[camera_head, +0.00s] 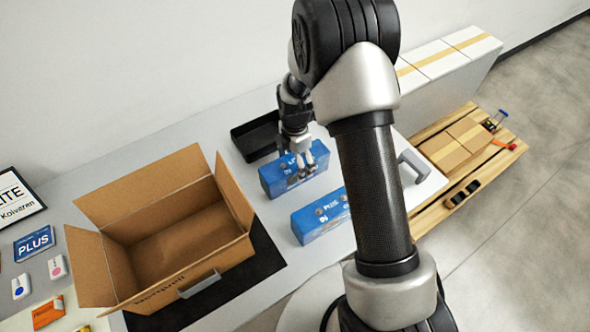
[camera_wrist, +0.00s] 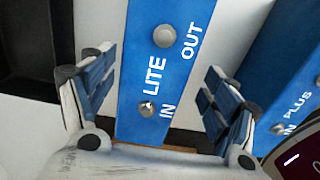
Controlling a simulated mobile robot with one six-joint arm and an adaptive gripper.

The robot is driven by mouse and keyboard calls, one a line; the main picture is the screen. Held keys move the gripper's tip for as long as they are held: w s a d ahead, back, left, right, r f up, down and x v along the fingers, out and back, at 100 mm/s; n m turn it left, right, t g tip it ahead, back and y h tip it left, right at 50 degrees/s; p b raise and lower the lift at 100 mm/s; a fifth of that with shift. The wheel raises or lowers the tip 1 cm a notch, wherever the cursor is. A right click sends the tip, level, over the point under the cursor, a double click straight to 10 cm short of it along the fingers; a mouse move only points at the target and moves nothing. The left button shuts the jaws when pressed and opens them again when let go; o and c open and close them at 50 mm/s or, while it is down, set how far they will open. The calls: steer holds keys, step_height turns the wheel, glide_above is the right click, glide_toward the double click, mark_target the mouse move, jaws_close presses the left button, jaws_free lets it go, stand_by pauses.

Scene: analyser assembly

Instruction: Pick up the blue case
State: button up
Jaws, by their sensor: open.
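Two blue cases stand on the light table. The blue case marked LITE (camera_head: 274,180) is below my gripper (camera_head: 304,164), and in the wrist view the LITE case (camera_wrist: 145,70) shows its IN and OUT ports. My gripper (camera_wrist: 158,72) is open, with one finger on each side of the LITE case; gaps show between the fingers and its sides. The second blue case, marked PLUS (camera_head: 315,220), is nearer the front edge and partly hidden by my arm. The PLUS case (camera_wrist: 285,75) also shows at the right in the wrist view.
An open cardboard box (camera_head: 180,240) stands on a dark mat (camera_head: 262,262) to the left. A black tray (camera_head: 254,137) lies behind the LITE case. White boxes (camera_head: 440,62) and a wooden pallet (camera_head: 432,213) are at the right. A PLUS card (camera_head: 34,243) is far left.

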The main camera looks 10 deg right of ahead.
steer(key=f, duration=0.1)
steer(key=f+b, duration=0.1)
steer(key=f, duration=0.3)
steer(key=shift+w+d+b, duration=0.1)
steer(key=shift+w+b, duration=0.2)
steer(key=shift+w, duration=0.1)
steer(key=shift+r, duration=0.1)
steer(key=c, duration=1.9)
